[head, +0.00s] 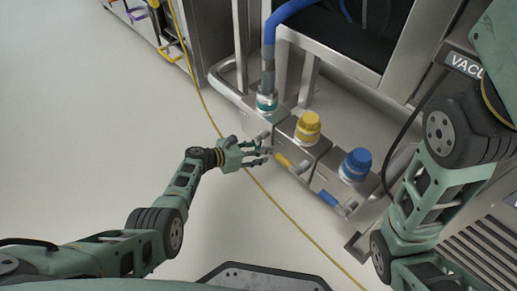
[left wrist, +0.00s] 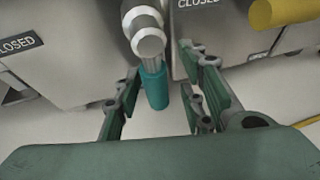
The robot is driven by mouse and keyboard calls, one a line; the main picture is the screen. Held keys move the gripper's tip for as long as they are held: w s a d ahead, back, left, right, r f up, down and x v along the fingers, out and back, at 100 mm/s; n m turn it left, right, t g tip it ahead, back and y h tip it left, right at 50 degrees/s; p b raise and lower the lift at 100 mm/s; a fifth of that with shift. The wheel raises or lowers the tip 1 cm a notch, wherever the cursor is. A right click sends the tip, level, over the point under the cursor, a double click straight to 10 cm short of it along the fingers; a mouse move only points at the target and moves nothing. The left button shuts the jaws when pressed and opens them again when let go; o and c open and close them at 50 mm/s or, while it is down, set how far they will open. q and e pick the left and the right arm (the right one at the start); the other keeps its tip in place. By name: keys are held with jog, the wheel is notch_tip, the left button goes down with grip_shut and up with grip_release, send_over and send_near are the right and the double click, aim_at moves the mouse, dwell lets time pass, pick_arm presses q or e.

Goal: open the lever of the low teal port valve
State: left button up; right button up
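The teal port valve (head: 267,101) is the left one in a row of three on a low metal manifold, with a blue hose on top. Its lever shows in the left wrist view as a teal handle (left wrist: 153,86) below a round metal pivot (left wrist: 148,38). My left gripper (head: 265,153) is in front of the teal port's block. In the left wrist view its fingers (left wrist: 160,98) are open, one on each side of the teal handle, with visible gaps. The handle is largely hidden by the gripper in the head view. My right gripper is outside the frames.
A yellow-capped port (head: 307,127) with a yellow lever (head: 291,163) and a blue-capped port (head: 355,165) with a blue lever (head: 329,199) stand to the right. CLOSED labels (left wrist: 17,44) show on the blocks. A yellow cable (head: 287,213) crosses the floor. The floor at left is clear.

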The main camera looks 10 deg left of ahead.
pick_arm(q)
jog(key=shift+a, duration=0.1)
jog(key=shift+s+a+r, duration=0.15)
jog(key=shift+a, duration=0.15)
jog(key=v, duration=1.1)
jog(key=shift+r, duration=0.15)
